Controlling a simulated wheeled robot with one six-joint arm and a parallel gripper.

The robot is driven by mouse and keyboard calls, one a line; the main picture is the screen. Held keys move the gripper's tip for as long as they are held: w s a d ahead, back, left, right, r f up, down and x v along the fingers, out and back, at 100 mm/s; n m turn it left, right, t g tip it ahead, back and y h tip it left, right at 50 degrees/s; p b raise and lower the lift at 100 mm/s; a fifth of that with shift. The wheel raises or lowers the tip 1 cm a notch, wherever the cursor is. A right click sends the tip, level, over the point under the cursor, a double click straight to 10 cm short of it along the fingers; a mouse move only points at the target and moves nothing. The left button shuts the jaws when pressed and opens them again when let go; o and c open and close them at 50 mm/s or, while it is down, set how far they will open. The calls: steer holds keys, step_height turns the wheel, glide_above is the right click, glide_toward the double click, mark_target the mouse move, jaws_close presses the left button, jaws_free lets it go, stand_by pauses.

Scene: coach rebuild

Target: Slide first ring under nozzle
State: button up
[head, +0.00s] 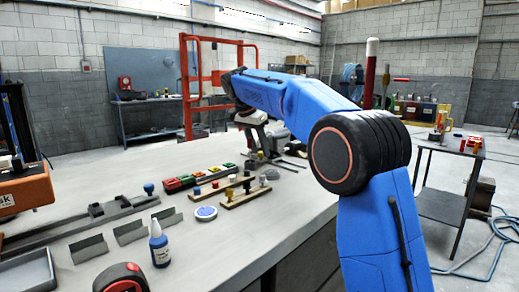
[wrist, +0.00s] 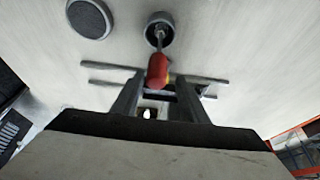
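In the wrist view a small round grey ring-like part (wrist: 160,30) with a dark centre lies on the pale bench top. A thin metal shaft runs from it to a red piece (wrist: 158,70) with an orange-yellow end; I cannot tell if this is the nozzle. My gripper (wrist: 158,88) shows two dark fingers apart, with the red piece between them in the picture. Whether they touch it is unclear. In the head view my gripper (head: 262,146) is low over the far part of the bench, and its fingertips are hard to make out.
A dark round disc (wrist: 90,18) lies left of the ring. Thin dark rods (wrist: 108,67) lie near my fingers. On the bench (head: 225,250) stand a row of coloured blocks (head: 198,177), wooden strips with small knobs (head: 245,192), a round tin (head: 206,213) and a blue bottle (head: 159,245).

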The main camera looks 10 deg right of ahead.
stand_by(0.3)
steer(key=v, duration=1.7)
steer(key=shift+r, duration=0.15)
steer(key=shift+s, duration=0.1)
